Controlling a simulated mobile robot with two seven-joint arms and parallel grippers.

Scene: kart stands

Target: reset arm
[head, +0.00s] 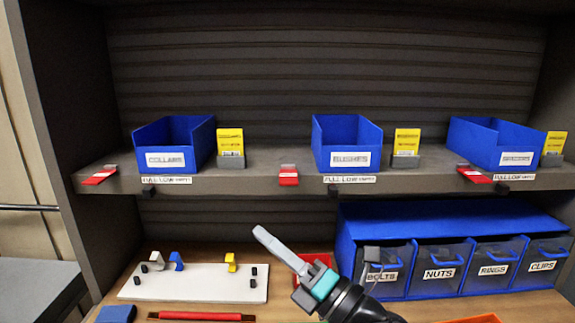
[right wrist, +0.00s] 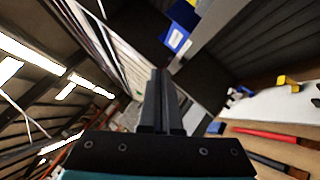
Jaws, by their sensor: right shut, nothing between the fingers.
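My right gripper (head: 262,236) reaches in from the bottom, in front of the bench, with its grey fingers together and nothing between them. In the right wrist view its dark fingers (right wrist: 162,85) also lie side by side, shut and empty. They point past the rack, with the ceiling lights on the left. My left gripper is in neither view.
Blue bins labelled collars (head: 165,160), bushes (head: 349,159) and spacers (head: 516,159) stand on a shelf (head: 250,178). Below are a blue drawer unit (head: 440,226), a white board (head: 200,283) with small hooks, a red bar (head: 200,316) and a red tray partly behind my gripper.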

